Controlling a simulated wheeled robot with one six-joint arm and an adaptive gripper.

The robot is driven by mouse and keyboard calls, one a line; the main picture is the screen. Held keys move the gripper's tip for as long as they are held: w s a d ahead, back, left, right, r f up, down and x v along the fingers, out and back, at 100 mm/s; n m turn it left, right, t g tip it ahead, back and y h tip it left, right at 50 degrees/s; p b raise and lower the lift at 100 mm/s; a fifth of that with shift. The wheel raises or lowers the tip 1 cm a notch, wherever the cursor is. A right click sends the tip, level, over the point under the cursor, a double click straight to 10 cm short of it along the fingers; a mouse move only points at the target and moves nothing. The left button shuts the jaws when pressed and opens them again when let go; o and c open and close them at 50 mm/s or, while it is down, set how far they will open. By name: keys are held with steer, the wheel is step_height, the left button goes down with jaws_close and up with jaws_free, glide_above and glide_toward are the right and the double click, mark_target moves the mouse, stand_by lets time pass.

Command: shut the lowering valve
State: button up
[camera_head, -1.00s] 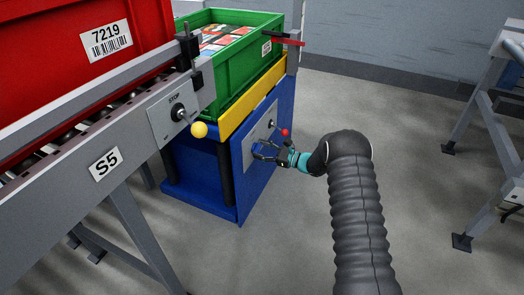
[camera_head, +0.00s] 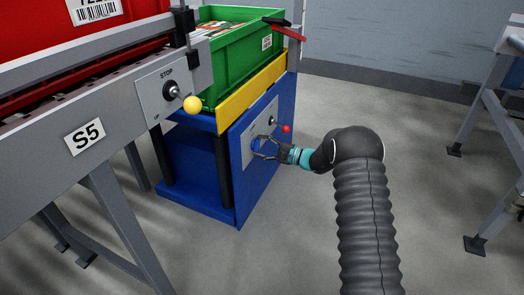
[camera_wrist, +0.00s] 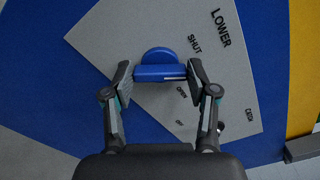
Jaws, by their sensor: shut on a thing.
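The lowering valve is a blue knob (camera_wrist: 158,56) with a straight grip bar, on a grey plate lettered LOWER, SHUT and OPEN. A white mark on the bar's right end lies between the SHUT and OPEN words. My gripper (camera_wrist: 160,76) has one finger at each end of the bar and is shut on it. In the head view my gripper (camera_head: 266,147) is at the grey plate (camera_head: 247,153) on the blue cabinet, and the knob is mostly hidden by the fingers.
A green crate (camera_head: 240,68) stands on the blue cabinet (camera_head: 253,195). The STOP lever's yellow ball (camera_head: 192,105) is to the left.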

steer(key=n, duration=0.6)
steer(key=shift+a, duration=0.1)
steer(key=shift+f, duration=0.1)
stand_by(0.4)
steer(key=o, duration=1.2)
steer(key=shift+c, duration=0.2)
steer(key=shift+s+d, duration=0.15)
steer(key=shift+d, duration=0.3)
steer(key=v, duration=1.1)
steer(key=shift+d, duration=0.1)
